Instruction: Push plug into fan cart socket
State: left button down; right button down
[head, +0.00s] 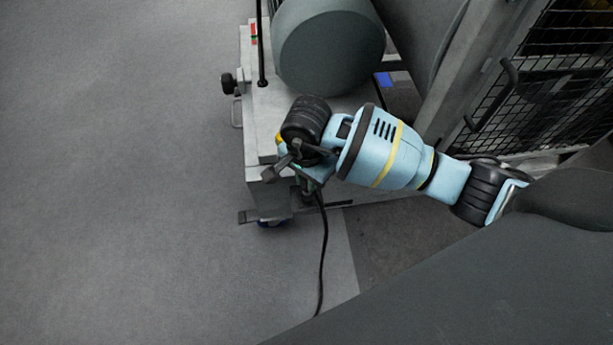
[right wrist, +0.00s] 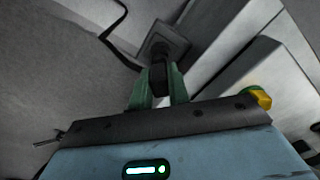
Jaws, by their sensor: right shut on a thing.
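The fan cart (head: 256,120) is a light grey wheeled frame carrying a big dark grey drum. My right gripper (head: 308,190) is low at the cart's near end in the head view, mostly hidden by its own wrist. In the right wrist view its green fingers (right wrist: 158,90) are shut on the black plug (right wrist: 158,77). The plug points at a dark square socket (right wrist: 174,38) just beyond the fingertips. The plug's front end overlaps the socket in the picture; I cannot tell how deep it sits. My left gripper is not in view.
A black cable (head: 323,255) hangs from the gripper area to the floor. A yellow knob (right wrist: 261,98) shows at the right in the wrist view. A mesh guard (head: 545,85) stands at the right. The floor at the left is clear.

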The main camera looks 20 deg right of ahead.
jog(key=shift+f+b, duration=0.7)
jog(key=shift+f, duration=0.7)
dwell(0.4)
jog(key=c, duration=1.3)
grip_release()
jog(key=shift+o, duration=0.2)
jog(key=shift+r, duration=0.15)
notch_tip(320, 180, up, 8)
jog(key=p, duration=0.3)
jog(key=shift+f, duration=0.2)
